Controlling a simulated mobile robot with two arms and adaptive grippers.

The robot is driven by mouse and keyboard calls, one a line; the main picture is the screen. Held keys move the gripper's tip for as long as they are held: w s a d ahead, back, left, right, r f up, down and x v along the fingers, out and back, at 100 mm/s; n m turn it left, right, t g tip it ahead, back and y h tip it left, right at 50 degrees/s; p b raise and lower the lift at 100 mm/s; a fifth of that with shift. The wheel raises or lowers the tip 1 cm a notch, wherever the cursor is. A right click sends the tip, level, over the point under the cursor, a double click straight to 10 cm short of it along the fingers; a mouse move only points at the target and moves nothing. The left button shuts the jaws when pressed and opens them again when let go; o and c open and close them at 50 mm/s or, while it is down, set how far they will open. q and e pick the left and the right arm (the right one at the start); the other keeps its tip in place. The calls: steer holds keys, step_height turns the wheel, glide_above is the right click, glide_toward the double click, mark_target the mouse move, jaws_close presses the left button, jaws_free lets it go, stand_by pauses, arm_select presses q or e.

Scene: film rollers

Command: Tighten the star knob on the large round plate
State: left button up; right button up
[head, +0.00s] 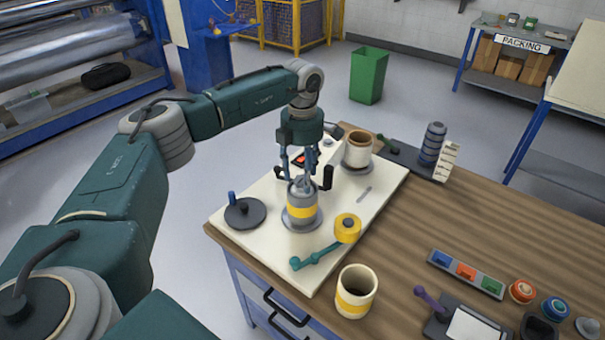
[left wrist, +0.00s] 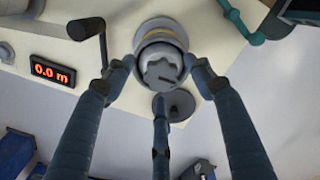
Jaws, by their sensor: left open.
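A grey cylinder with a yellow band (head: 302,211) stands upright on a round grey plate (head: 287,222) on the white board. My left gripper (head: 304,180) points down over the cylinder's top, its fingers apart. In the left wrist view, the left gripper's (left wrist: 160,75) three fingers are spread around the cylinder's grey top (left wrist: 158,58). A small grey knob-like piece (left wrist: 160,73) sits on that top between the fingers. I cannot make out a star shape, or whether the fingers touch it. My right gripper is not in view.
A dark disc with a blue peg (head: 243,213) lies left of the cylinder. A yellow roll (head: 348,227), a teal crank handle (head: 315,256) and a cream cup (head: 357,292) are in front. A black crank (head: 327,178) and red display (left wrist: 52,71) are close behind.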

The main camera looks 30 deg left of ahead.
mark_target(302, 179)
arm_select(q)
step_height(302, 179, up, 12)
stand_by(0.6)
stand_by(0.4)
